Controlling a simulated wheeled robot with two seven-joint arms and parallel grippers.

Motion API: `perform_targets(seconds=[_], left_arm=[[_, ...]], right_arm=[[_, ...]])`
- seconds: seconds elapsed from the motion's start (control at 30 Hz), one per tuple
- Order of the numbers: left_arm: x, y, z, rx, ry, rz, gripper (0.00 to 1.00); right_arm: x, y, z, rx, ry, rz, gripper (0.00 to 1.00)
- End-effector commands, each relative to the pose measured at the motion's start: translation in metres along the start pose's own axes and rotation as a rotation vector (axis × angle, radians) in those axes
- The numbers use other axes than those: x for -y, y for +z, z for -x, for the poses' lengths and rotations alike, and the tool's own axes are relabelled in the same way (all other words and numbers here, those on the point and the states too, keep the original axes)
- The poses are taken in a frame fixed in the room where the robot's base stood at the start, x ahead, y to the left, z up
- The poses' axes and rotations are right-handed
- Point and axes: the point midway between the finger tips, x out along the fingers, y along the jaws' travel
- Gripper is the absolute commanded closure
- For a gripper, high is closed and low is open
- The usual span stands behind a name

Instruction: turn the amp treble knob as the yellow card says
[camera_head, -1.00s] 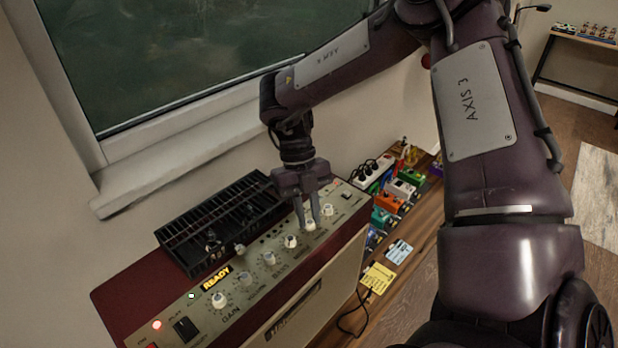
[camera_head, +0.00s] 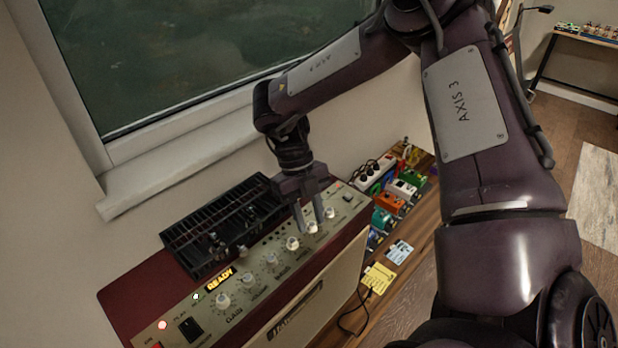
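The amp (camera_head: 140,280) is dark red with a pale control panel carrying a row of white knobs and a lit READY display (camera_head: 219,280). My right gripper (camera_head: 311,225) points down over the far right part of the row. Its two fingers stand apart on either side of a white knob (camera_head: 312,228); I cannot tell whether they press on it. The labels and pointer there are too small or covered to read. The yellow card (camera_head: 378,278) lies on the wooden board right of the amp; its writing is unreadable. My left gripper is out of view.
A black slotted unit (camera_head: 215,225) sits on the amp behind the panel. A white knob (camera_head: 329,212) stands close right of the fingers. A blue-white card (camera_head: 399,252), several colored pedals (camera_head: 391,203) and a power strip (camera_head: 374,174) are on the board. A window is behind.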

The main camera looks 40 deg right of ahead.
Motion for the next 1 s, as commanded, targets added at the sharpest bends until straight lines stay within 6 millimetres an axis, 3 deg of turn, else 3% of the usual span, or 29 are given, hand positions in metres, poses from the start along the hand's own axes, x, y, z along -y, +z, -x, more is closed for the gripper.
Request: perform_targets(seconds=[0.37,0.8,1.0], left_arm=[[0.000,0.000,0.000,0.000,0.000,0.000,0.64],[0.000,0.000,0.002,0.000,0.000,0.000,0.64],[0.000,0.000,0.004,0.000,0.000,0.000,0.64]], right_arm=[[0.000,0.000,0.002,0.000,0.000,-0.001,0.60],[0.000,0.001,0.066,0.002,0.001,-0.001,0.60],[0.000,0.000,0.078,-0.001,0.000,-0.001,0.60]])
